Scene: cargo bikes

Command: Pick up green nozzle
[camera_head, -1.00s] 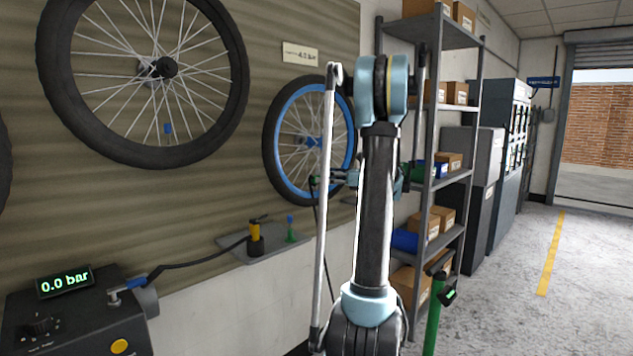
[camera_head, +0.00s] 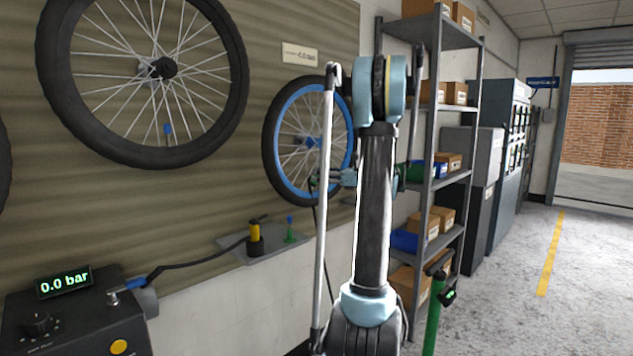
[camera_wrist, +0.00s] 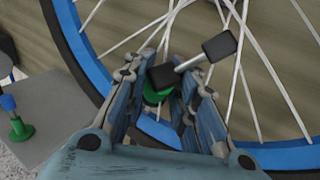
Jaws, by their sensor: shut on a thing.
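The green nozzle (camera_wrist: 156,94) is between the fingers of my gripper (camera_wrist: 160,104) in the wrist view. The gripper is shut on it. A black part with a metal stem and black end shows at the nozzle, in front of the wheel's spokes. In the head view my gripper (camera_head: 332,180) is in front of the blue-rimmed wheel (camera_head: 283,170), partly hidden by my arm. The wheel's blue rim also shows close behind the fingers in the wrist view (camera_wrist: 84,60).
A grey wall shelf (camera_head: 268,251) holds a yellow-and-black nozzle (camera_head: 255,234) and a green piece with a blue top (camera_head: 290,232). A pump unit (camera_head: 75,325) reads 0.0 bar. A storage rack (camera_head: 432,130) stands right. Floor at far right is clear.

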